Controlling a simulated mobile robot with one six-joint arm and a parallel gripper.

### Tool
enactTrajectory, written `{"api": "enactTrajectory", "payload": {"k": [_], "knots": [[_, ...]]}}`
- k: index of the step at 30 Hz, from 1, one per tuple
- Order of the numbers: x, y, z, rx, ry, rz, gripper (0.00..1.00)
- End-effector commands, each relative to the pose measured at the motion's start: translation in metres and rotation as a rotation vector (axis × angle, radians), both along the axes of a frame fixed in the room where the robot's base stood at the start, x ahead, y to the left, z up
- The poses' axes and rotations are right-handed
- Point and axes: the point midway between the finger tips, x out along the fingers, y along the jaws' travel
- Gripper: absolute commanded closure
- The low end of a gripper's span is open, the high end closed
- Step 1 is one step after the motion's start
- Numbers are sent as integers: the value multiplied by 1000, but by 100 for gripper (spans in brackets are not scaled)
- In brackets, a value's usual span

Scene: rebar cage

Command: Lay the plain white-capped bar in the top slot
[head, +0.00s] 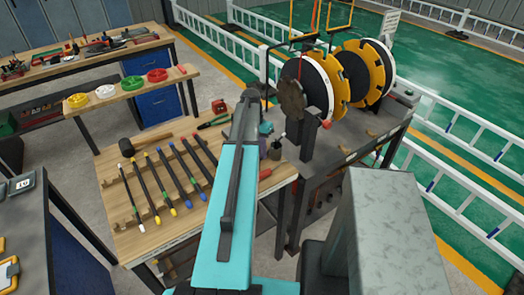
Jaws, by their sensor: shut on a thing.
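My arm reaches forward from the bottom of the head view, and its links end near the black and yellow discs. My gripper's fingers do not show clearly; the arm's own links hide that area, and no held bar can be made out. Several dark bars lie side by side on the wooden table. The leftmost, a white-capped bar (140,180), lies on notched wooden rests; I cannot tell whether it is plain. The cage fixture has a black disc with a white rim (316,88) and yellow notched discs (349,78). Its top slot cannot be singled out.
The wooden table (150,245) also holds a hammer (145,144), pliers (214,121) and a red-handled tool (265,173). The fixture stands on a dark bench (340,160) right of it. A back bench has coloured rings (131,83). White railings (455,190) run at right.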

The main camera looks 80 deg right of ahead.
Motion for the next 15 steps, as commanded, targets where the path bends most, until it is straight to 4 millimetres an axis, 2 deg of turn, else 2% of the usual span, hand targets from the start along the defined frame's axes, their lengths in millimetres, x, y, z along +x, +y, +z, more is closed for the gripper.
{"api": "enactTrajectory", "payload": {"k": [7, 8, 11, 15], "knots": [[0, 0, -3, 0, 0, -1, 100], [0, 0, -3, 0, 0, -1, 90], [0, 0, -3, 0, 0, -1, 73], [0, 0, -3, -1, -1, -1, 72]]}}
